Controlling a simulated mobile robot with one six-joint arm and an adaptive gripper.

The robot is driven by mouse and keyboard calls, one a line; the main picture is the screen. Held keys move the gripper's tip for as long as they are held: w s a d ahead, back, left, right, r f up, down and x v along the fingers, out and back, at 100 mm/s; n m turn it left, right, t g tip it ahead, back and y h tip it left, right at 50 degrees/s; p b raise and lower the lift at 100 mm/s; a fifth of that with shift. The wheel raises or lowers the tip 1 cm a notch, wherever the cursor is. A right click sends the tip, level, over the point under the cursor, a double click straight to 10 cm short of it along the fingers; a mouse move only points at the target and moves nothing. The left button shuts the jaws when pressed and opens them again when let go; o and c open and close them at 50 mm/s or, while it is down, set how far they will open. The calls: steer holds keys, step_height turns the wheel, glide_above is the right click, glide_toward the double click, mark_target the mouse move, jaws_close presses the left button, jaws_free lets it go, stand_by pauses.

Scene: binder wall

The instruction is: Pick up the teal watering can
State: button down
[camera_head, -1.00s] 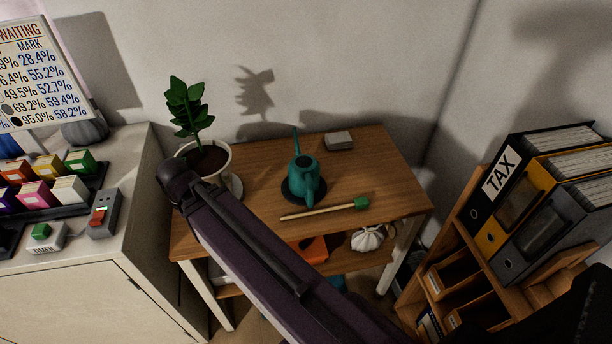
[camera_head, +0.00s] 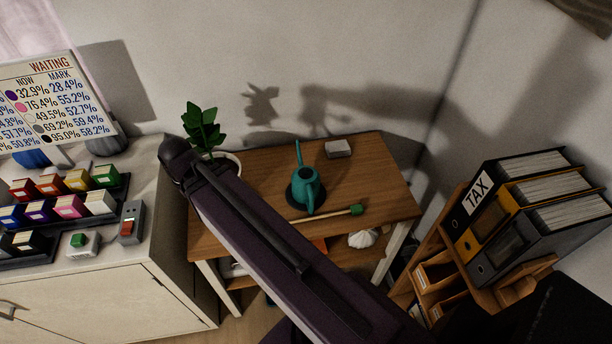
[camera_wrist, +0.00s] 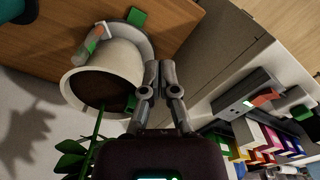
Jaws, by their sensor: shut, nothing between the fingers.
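A bit of teal at the top left corner of the wrist view (camera_wrist: 12,4) looks like the can, mostly cut off. My gripper (camera_wrist: 160,66) is shut and empty in the wrist view, beside the white plant pot (camera_wrist: 115,62) and well apart from the can. My arm hides the gripper in the head view.
The potted plant (camera_head: 203,128) stands at the table's left end, partly behind my arm. A green-tipped stick (camera_head: 335,214) lies in front of the can, a grey box (camera_head: 338,149) behind it. A cabinet (camera_head: 95,295) with colored boxes is left; binders (camera_head: 530,205) are right. The table's right side is clear.

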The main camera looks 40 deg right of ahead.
steer(key=shift+r+p, duration=0.55)
steer(key=shift+r, duration=0.4)
steer(key=c, duration=0.6)
jaws_free()
